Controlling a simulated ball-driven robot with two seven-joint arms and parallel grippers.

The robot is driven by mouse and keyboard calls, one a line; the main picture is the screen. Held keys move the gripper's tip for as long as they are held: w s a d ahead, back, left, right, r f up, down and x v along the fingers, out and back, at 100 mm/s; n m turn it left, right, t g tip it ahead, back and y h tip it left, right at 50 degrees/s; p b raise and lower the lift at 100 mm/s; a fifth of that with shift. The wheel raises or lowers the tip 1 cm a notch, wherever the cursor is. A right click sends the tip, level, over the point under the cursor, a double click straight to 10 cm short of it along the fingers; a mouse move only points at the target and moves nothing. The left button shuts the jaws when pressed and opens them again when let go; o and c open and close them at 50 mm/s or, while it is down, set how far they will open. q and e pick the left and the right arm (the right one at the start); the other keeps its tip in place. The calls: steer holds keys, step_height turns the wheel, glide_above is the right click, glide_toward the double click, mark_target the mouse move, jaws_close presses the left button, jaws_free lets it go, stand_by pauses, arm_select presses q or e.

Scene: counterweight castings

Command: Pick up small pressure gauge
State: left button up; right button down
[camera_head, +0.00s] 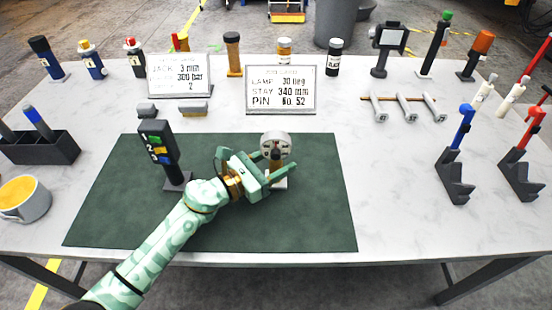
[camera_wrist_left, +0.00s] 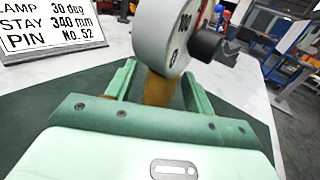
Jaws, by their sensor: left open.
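The small pressure gauge (camera_head: 275,145) stands upright on the green mat (camera_head: 310,215), with a round grey-white dial, a brass stem and a pale base. My left gripper (camera_head: 270,170) is open at the stem, below the dial. In the left wrist view, the gauge's dial (camera_wrist_left: 165,30) fills the top middle, and its brass stem shows between the two green fingers (camera_wrist_left: 158,88). I cannot tell whether either finger touches the stem. The gripper partly hides the gauge's lower part in the head view. My right gripper is not in view.
A dark handheld device with coloured buttons (camera_head: 158,145) stands on the mat left of my gripper. Two label signs (camera_head: 281,90) stand behind the mat. Blue-handled (camera_head: 457,150) and red-handled (camera_head: 523,150) tools stand at the right. The mat's right part is clear.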

mark_target(276, 134)
arm_select(q)
jaws_close()
steer(key=shift+r, duration=0.1)
steer(key=shift+r, duration=0.1)
step_height(276, 134, up, 10)
steer(key=p, duration=0.5)
steer(key=shift+p, duration=0.4)
steer(key=shift+f+b, duration=3.5)
steer(key=shift+f, duration=0.65)
steer(key=shift+f+b, duration=0.7)
steer(key=shift+f, duration=0.1)
